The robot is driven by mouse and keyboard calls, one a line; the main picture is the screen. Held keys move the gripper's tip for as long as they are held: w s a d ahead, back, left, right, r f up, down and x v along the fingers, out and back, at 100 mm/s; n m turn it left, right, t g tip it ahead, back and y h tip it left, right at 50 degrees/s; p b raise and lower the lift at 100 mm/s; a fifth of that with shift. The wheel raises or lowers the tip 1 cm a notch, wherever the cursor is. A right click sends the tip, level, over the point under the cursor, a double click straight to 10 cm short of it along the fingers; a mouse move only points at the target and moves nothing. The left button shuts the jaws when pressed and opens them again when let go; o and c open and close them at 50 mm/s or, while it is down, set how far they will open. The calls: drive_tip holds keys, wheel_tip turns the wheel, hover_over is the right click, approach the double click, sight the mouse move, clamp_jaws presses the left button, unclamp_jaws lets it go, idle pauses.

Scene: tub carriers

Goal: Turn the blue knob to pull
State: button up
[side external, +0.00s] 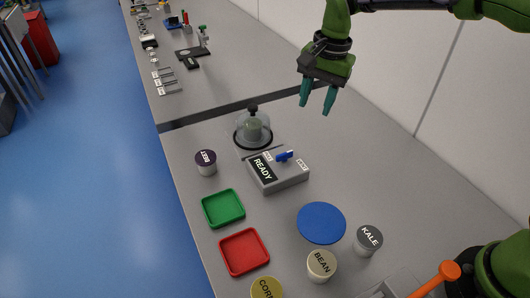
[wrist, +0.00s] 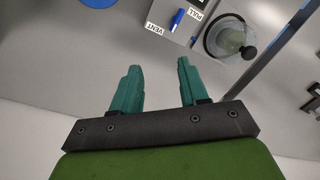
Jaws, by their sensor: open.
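The blue knob (side external: 285,156) sits on top of a grey box (side external: 283,180) with a READY panel and small white labels at either side of the knob. In the wrist view the blue knob (wrist: 177,20) shows near the top edge, with the labels PULL (wrist: 195,15) and VENT (wrist: 155,28) readable beside it. The knob's bar lies roughly between the two labels; I cannot tell its exact setting. My gripper (side external: 317,108) is open and empty, above and behind the box. Its teal fingers also show in the wrist view (wrist: 156,80), apart from the knob.
A glass dome (side external: 253,130) with a black handle stands just behind the box. A BEET tub (side external: 206,162), green tray (side external: 223,208), red tray (side external: 244,251), blue disc (side external: 321,223), KALE tub (side external: 369,240) and BEAN tub (side external: 321,266) surround it. A wall stands at the right.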

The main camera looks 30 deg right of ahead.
sight(285, 153)
drive_tip(key=w+a+r+m+h, duration=0.1)
drive_tip(key=w+a+m, duration=0.2)
drive_tip(key=a+m, duration=0.3)
drive_tip(key=shift+m+g, duration=0.4)
drive_tip(key=shift+m, duration=0.3)
drive_tip(key=f, duration=1.1)
drive_tip(key=d+f, duration=0.1)
drive_tip(key=f, duration=0.4)
drive_tip(key=shift+f, duration=0.25)
clamp_jaws()
